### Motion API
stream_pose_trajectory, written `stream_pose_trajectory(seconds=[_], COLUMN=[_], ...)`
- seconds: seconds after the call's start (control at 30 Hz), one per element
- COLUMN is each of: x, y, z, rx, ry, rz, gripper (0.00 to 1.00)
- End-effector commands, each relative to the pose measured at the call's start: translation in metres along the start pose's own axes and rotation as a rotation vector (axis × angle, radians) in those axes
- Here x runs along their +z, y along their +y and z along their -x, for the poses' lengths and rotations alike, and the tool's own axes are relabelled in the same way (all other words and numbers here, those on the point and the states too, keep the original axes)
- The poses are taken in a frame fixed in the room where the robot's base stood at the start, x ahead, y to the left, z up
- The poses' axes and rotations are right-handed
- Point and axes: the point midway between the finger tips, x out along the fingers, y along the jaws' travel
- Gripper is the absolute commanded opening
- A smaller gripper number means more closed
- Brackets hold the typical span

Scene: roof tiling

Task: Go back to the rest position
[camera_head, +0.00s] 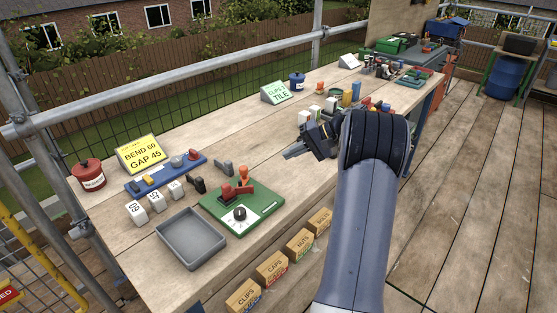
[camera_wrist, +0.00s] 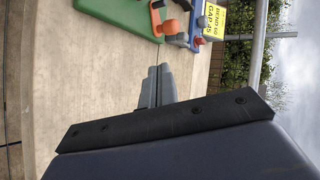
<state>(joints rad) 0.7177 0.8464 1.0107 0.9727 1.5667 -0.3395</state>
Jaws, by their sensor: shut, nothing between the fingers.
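My gripper (camera_head: 297,153) is over the wooden bench (camera_head: 140,255), right of the green board with the dial and red and orange handles (camera_head: 257,210). In the wrist view the fingers (camera_wrist: 157,82) lie together with nothing between them. The green board also shows at the top of the wrist view (camera_wrist: 120,15). My arm fills the right middle of the head view and hides part of the bench behind it.
A grey tray (camera_head: 191,238) and a blue rack (camera_head: 166,175) stand left of the gripper. A yellow sign (camera_head: 141,153), a red pot (camera_head: 89,174) and a green sign (camera_head: 277,92) stand along the back. Labelled boxes (camera_head: 272,268) line the front edge. Deck boards at right are clear.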

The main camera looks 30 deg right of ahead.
Motion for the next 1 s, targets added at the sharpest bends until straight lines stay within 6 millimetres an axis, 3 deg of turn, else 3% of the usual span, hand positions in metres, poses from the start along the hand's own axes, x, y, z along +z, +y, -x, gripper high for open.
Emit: stream_pose_trajectory(seconds=[0.23,0.63,0.77,1.0], x=[-0.002,-0.002,-0.001,0.003], y=[0.000,0.000,-0.001,-0.001], z=[0.025,0.026,0.017,-0.025], rx=[-0.001,-0.001,-0.001,-0.001], ry=[0.000,-0.001,-0.004,-0.005], rz=[0.001,0.001,0.001,0.001], gripper=[0.00,0.00,0.00,0.00])
